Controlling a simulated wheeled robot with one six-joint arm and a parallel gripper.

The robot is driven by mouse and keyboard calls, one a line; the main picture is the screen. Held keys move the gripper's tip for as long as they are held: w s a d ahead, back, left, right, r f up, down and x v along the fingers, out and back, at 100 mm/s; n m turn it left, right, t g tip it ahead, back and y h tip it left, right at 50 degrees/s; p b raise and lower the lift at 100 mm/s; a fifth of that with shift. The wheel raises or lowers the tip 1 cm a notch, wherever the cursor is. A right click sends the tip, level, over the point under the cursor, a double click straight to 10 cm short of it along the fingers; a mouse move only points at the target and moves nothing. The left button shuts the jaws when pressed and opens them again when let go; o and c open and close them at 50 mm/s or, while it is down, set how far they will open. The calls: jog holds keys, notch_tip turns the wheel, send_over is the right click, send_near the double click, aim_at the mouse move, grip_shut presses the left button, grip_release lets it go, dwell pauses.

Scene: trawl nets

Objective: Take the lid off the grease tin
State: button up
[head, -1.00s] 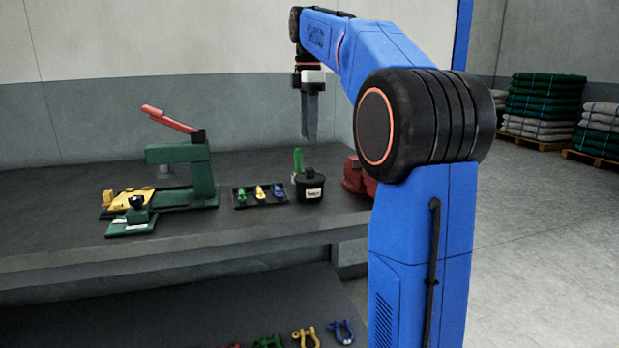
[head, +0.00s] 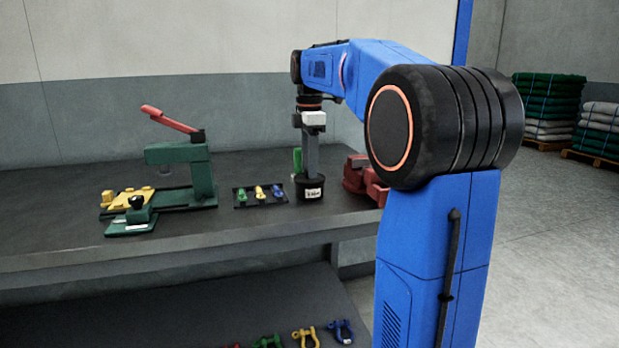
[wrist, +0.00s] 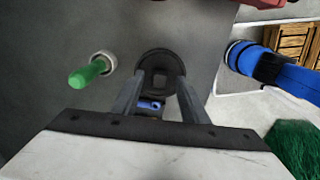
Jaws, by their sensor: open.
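The grease tin (head: 310,191) is a short black cylinder with a white label, upright on the bench near its right end. Its black lid (wrist: 159,70) shows from above in the wrist view, round with a small square knob in the middle. My gripper (head: 311,173) points straight down over the tin, its fingertips at about lid height. In the wrist view my gripper (wrist: 160,80) has its two fingers apart, one on each side of the lid's knob. I cannot tell whether they touch the lid.
A green-handled tool in a holder (wrist: 90,72) stands close left of the tin. A tray of small coloured clips (head: 259,194) lies further left, then a green press (head: 180,170). A red vise (head: 365,180) stands close on the right. Coloured shackles (head: 305,337) lie on the lower shelf.

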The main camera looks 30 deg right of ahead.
grip_shut()
jog(key=shift+r, duration=0.1)
